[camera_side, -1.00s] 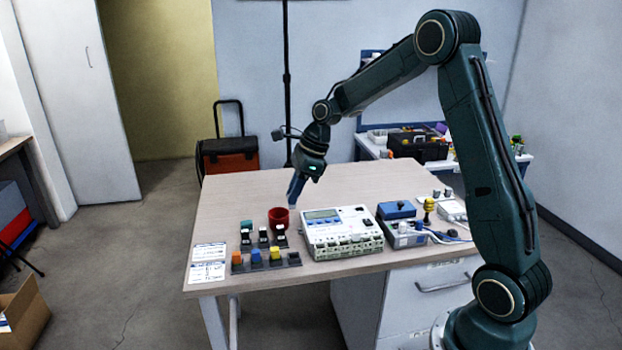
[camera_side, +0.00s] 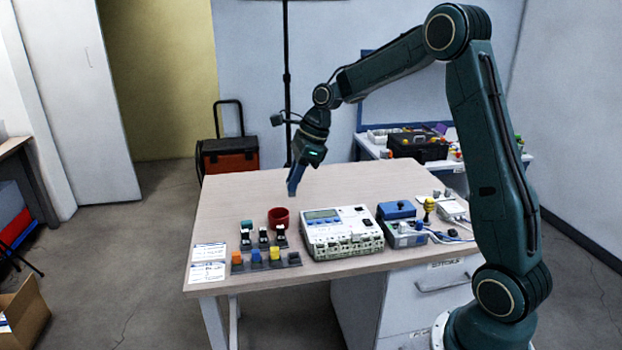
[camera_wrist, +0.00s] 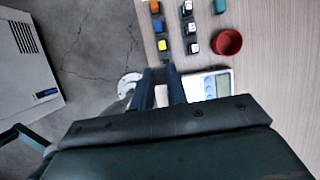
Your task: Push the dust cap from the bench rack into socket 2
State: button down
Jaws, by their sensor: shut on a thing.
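My gripper (camera_side: 292,193) hangs above the bare table behind the red cup; its fingers also show in the wrist view (camera_wrist: 160,72). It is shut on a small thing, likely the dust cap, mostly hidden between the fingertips. The bench rack (camera_side: 238,268) at the front left of the table holds an orange, a blue and a yellow piece; its right end shows no coloured piece. The white instrument (camera_side: 335,227) with a display and a row of sockets along its front stands right of the rack. I cannot tell which socket is number 2.
A red cup (camera_side: 279,218) stands just left of the instrument. Several small connectors (camera_side: 263,238) stand behind the rack. A blue-topped box (camera_side: 397,210) and a yellow knob (camera_side: 429,205) with cables are at the right. The table's back left is clear.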

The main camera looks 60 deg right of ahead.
jog(key=s+d+f, duration=0.7)
jog(key=f, duration=0.4)
jog(key=shift+s+d+f, duration=0.2)
jog(key=shift+d, duration=0.05)
jog(key=shift+f, duration=0.15)
jog(key=shift+f, duration=1.7)
jog(key=shift+f, duration=1.3)
dwell(3.4)
